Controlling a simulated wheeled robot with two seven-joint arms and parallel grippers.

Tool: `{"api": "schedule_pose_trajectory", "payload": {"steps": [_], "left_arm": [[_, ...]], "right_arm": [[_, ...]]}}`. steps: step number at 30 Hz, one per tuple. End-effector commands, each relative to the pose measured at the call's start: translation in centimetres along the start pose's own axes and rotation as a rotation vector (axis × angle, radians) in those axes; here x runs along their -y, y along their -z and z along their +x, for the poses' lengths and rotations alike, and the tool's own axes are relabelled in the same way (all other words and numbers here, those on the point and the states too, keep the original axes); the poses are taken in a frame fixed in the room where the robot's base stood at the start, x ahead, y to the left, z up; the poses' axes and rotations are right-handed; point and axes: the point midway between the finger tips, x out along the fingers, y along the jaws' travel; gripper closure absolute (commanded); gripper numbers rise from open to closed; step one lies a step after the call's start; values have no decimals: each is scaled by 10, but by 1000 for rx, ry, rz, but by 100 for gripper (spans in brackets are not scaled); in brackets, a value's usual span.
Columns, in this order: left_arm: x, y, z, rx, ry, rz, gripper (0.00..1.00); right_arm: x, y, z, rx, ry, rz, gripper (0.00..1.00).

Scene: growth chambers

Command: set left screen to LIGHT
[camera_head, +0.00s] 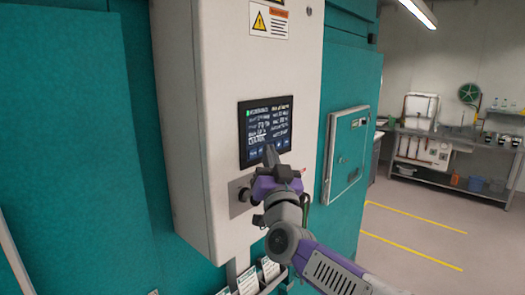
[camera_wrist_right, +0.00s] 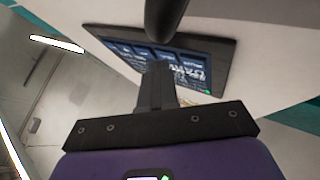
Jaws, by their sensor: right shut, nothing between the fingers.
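The screen (camera_head: 266,122) is a dark panel with light text and blue buttons along its bottom, set in the front of a white cabinet. My right gripper (camera_head: 270,155) is shut and empty, its fingertips in front of the screen's lower edge. Whether it touches the glass cannot be told. The right wrist view shows the screen (camera_wrist_right: 205,62) at a slant, with the shut fingers (camera_wrist_right: 157,75) close to it and a dark rounded shape partly across it. The small text is too blurred to read. My left gripper is not in view.
The white cabinet (camera_head: 190,110) hangs on a teal chamber wall (camera_head: 70,130). A grey knob plate (camera_head: 239,196) sits below the screen, partly beside my gripper. A teal box (camera_head: 346,150) is to the right. Shelving (camera_head: 460,140) stands far right beyond open floor with yellow lines.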

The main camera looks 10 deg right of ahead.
Motion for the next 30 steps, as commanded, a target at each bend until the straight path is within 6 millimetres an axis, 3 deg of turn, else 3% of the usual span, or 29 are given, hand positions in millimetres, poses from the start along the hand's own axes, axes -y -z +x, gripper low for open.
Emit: {"api": "schedule_pose_trajectory", "payload": {"steps": [22,30], "left_arm": [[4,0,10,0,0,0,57],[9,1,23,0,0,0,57]], "right_arm": [[-8,7,-12,1,0,0,100],[-22,19,-30,-1,-1,0,100]]}}
